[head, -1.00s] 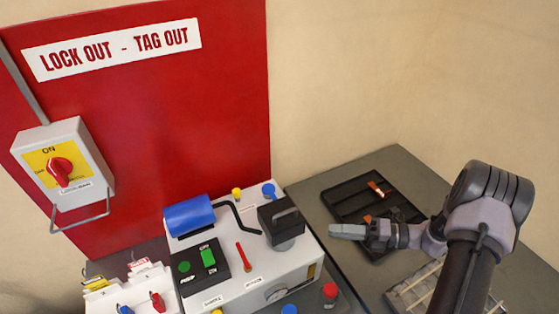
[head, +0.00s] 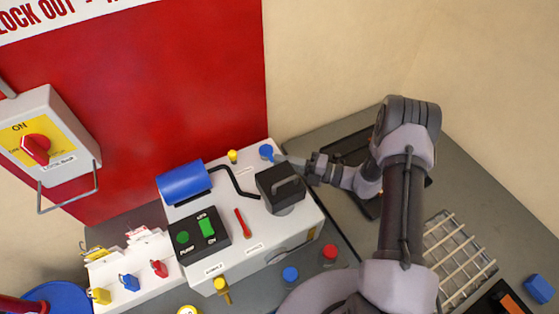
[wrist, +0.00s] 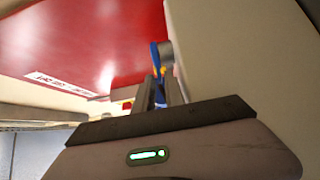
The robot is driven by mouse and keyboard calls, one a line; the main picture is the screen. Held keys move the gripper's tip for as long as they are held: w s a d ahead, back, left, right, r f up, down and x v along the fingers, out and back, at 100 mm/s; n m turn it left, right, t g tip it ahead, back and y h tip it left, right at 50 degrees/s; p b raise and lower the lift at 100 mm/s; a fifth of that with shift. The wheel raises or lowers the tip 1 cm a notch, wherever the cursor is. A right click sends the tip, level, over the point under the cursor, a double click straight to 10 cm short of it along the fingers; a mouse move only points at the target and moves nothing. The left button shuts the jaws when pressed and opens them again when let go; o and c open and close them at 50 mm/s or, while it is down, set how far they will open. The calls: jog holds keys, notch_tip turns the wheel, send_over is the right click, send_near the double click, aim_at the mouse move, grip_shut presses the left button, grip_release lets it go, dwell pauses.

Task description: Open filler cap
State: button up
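A round blue cap (head: 266,151) sits at the back right corner of the white machine (head: 237,257); I take it for the filler cap, though no readable label shows. My gripper (head: 281,159) reaches in from the right, its tips right beside the blue cap. I cannot tell whether they touch it. In the wrist view, something blue (wrist: 155,55) stands just beyond and between my dark fingers, with a bit of yellow near it. The finger gap is too small and dim to judge. A small yellow cap (head: 233,156) is left of the blue one.
A blue cylinder (head: 184,183) with a bent black lever is to the left. The red panel (head: 150,90) and beige wall rise behind. A dark tray (head: 352,146) lies right, under my arm.

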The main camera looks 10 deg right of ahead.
jog(key=shift+w+a, duration=0.15)
jog(key=shift+a, duration=0.4)
grip_shut()
jog(key=shift+r, duration=0.1)
dwell(1.1)
